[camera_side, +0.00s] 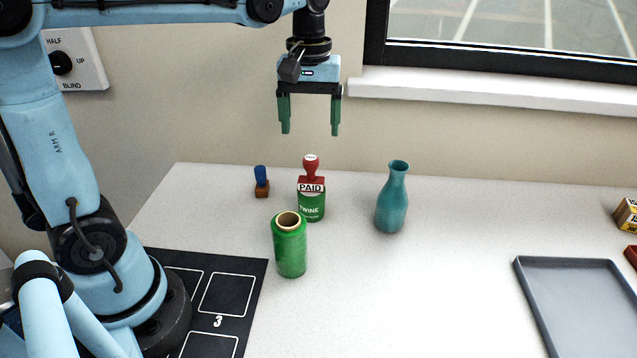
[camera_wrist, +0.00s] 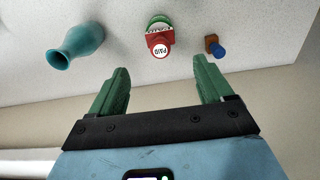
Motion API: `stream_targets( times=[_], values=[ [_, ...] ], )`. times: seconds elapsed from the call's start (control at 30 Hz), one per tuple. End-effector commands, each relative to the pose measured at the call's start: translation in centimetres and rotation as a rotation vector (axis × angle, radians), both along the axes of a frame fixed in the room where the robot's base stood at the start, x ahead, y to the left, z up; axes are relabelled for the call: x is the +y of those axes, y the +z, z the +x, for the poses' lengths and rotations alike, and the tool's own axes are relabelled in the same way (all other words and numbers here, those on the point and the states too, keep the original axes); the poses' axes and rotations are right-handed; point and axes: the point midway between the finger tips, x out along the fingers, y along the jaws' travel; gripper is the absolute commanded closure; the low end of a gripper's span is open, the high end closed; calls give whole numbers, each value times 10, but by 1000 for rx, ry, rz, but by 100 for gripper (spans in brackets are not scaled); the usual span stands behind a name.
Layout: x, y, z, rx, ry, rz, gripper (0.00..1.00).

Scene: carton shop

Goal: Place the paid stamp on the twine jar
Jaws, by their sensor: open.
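The red paid stamp (camera_side: 311,178) stands upright on top of the green twine jar (camera_side: 311,207), touching its top. In the wrist view the paid stamp (camera_wrist: 160,44) shows from above, with part of the green twine jar (camera_wrist: 159,21) behind it. My gripper (camera_side: 308,132) is open and empty, its green fingers pointing down above the stamp and clear of it. In the wrist view my gripper (camera_wrist: 162,75) shows its two fingers apart, with nothing between them.
A green spool (camera_side: 290,248) stands in front of the jar. A teal vase (camera_side: 392,200) is to the right, a small blue-handled stamp (camera_side: 261,182) to the left. A grey tray (camera_side: 520,290) lies at the right, a black mat (camera_side: 257,285) at the left.

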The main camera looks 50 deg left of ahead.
Motion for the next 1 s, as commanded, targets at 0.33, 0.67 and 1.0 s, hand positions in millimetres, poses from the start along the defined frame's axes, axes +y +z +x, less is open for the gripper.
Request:
stream_targets(
  times=[0.33,0.67,1.0],
  values=[
    [-9,-3,-25,-155,-199,24,20],
    [-24,-38,-67,-477,-612,162,20],
    [-28,-55,-78,-590,-763,245,20]
  ],
)
